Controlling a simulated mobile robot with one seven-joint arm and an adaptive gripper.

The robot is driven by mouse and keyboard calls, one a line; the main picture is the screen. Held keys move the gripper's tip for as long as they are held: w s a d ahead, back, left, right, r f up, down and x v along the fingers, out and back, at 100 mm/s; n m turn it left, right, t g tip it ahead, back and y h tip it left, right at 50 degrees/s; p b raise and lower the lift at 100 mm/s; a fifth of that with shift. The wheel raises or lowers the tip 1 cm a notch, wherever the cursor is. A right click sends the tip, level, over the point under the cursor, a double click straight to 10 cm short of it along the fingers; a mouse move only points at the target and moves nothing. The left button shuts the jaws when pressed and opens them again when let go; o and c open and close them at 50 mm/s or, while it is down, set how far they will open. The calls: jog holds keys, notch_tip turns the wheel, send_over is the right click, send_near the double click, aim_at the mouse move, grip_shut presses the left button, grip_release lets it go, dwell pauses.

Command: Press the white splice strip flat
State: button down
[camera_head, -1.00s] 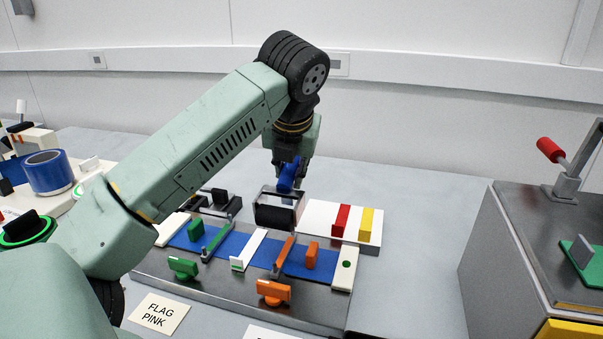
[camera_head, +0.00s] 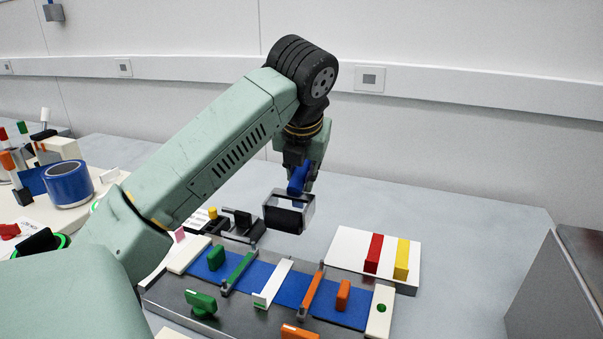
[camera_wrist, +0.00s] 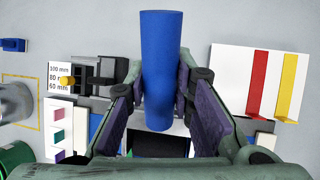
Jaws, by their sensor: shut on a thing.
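The white splice strip (camera_head: 273,283) lies across the blue web (camera_head: 292,288) on a dark metal splice bed, between a green bar (camera_head: 239,270) and an orange bar (camera_head: 312,292). A small white tab stands at its near end. I cannot tell whether it lies fully flat. My gripper (camera_head: 299,187) is shut on the blue handle (camera_wrist: 160,70) of a roller. The black roller (camera_head: 284,217) in its metal frame hangs above and behind the bed, apart from the strip. In the wrist view the roller (camera_wrist: 160,146) shows below the handle, and the strip cannot be made out.
A white board with a red block (camera_head: 374,253) and a yellow block (camera_head: 402,259) lies right of the roller. A black fixture (camera_head: 240,222) is behind the bed. A blue tape roll (camera_head: 68,184) stands far left. A grey cabinet (camera_head: 560,285) is at right.

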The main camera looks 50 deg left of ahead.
aim_at(300, 205)
notch_tip(300, 205, down, 7)
jog(key=b, duration=0.6)
jog(key=shift+b, duration=0.4)
jog(key=shift+f+b, duration=0.45)
jog(key=shift+f, duration=0.1)
dwell(0.4)
jog(key=shift+s+d+b, duration=0.15)
jog(key=shift+s+b, duration=0.15)
jog(key=shift+s+d, duration=0.1)
jog(key=shift+s, duration=0.15)
jog(key=shift+s+d+b, duration=0.15)
jog(key=shift+s+b, duration=0.05)
jog(key=shift+b, duration=0.1)
jog(key=shift+s+d, duration=0.15)
jog(key=shift+s, duration=0.1)
jog(key=shift+s+d+b, duration=0.1)
jog(key=shift+s+b, duration=0.1)
jog(key=shift+b, duration=0.15)
dwell(0.4)
jog(key=shift+s+d, duration=0.2)
jog(key=shift+s, duration=0.15)
